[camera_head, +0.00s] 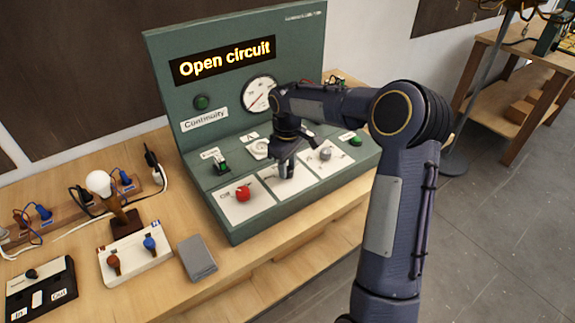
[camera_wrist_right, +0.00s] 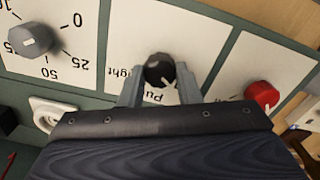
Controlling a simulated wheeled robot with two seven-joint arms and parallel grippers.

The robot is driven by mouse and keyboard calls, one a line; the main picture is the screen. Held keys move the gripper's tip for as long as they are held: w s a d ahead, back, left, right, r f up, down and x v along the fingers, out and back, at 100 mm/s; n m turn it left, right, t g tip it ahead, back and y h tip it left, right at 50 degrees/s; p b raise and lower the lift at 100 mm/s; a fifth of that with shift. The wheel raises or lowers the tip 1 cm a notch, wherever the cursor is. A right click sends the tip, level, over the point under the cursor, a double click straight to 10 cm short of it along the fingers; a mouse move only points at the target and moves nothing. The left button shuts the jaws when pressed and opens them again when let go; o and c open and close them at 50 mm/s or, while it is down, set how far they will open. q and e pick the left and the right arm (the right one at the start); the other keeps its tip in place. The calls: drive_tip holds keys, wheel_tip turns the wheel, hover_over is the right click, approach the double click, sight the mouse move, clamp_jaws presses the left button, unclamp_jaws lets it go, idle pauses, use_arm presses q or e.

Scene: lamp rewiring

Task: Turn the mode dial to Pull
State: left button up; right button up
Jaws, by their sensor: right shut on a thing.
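The mode dial is a small black knob (camera_wrist_right: 159,71) on a white panel in the right wrist view. Printed lettering beside it is partly covered; "Pu" and "ight" can be read upside down. My right gripper (camera_wrist_right: 160,84) has a finger on each side of the dial and is shut on it. In the head view my right gripper (camera_head: 286,168) points down at the middle white panel of the green test console (camera_head: 210,160) and hides most of the dial. I cannot clearly tell which way the dial points. My left gripper is out of view.
A red knob (camera_head: 243,193) and a grey knob (camera_head: 325,154) flank the dial. The console display (camera_head: 225,60) reads "Open circuit", above a "Continuity" label (camera_head: 205,119). A lamp with a white bulb (camera_head: 100,184) and a grey box (camera_head: 197,258) stand left on the wooden bench.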

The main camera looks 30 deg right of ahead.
drive_tip(key=m, duration=0.6)
drive_tip(key=shift+b, duration=0.3)
drive_tip(key=m, duration=0.5)
drive_tip(key=shift+m, duration=0.3)
drive_tip(key=shift+r, duration=0.1)
drive_tip(key=o, duration=1)
wheel_tip(320, 180, up, 8)
drive_tip(key=shift+f, duration=0.1)
idle(0.3)
